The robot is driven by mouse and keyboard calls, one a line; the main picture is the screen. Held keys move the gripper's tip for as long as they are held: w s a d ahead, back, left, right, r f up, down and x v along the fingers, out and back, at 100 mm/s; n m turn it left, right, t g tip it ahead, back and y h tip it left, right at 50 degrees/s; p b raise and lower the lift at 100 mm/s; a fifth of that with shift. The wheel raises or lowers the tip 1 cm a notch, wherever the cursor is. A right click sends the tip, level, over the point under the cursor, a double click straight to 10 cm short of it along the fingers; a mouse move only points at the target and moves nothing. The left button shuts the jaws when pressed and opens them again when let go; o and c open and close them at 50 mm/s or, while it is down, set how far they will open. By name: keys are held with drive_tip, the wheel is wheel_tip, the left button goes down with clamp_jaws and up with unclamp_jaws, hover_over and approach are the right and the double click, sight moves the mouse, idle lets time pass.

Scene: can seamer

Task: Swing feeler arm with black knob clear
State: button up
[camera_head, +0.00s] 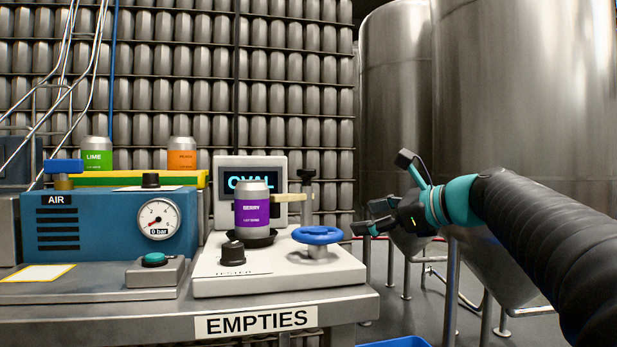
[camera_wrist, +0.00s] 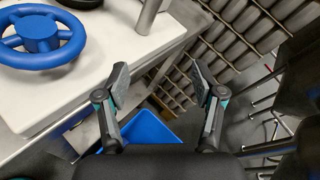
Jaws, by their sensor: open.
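The tan feeler arm (camera_head: 292,197) runs level from the right side of the purple BERRY can (camera_head: 252,210) to an upright post (camera_head: 306,212). A black knob (camera_head: 307,174) tops this post. The can stands upright on a dark round seat on the tester (camera_head: 275,278), in front of a screen reading OVAL. My gripper (camera_head: 368,218) is right of the tester, apart from the feeler arm, open and empty. In the wrist view my gripper (camera_wrist: 160,84) has its fingers spread beyond the tester's edge. A metal post (camera_wrist: 148,14) shows at the top there; the knob is not visible.
The blue handwheel (camera_head: 317,236) stands between my gripper and the can; it also shows in the wrist view (camera_wrist: 40,34). Another black knob (camera_head: 232,252) sits on the tester's front. The blue AIR unit (camera_head: 105,225) is left. A blue bin (camera_wrist: 152,130) lies below.

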sight(306, 170)
wheel_tip(306, 170, up, 9)
drive_tip(key=a+m+y, duration=0.2)
drive_tip(key=m+y, duration=0.1)
drive_tip(key=m, duration=0.1)
drive_tip(key=shift+t, duration=0.3)
drive_tip(key=x, duration=1.3)
drive_tip(key=shift+s+a+f, duration=0.1)
drive_tip(key=shift+s+a, duration=0.05)
clamp_jaws()
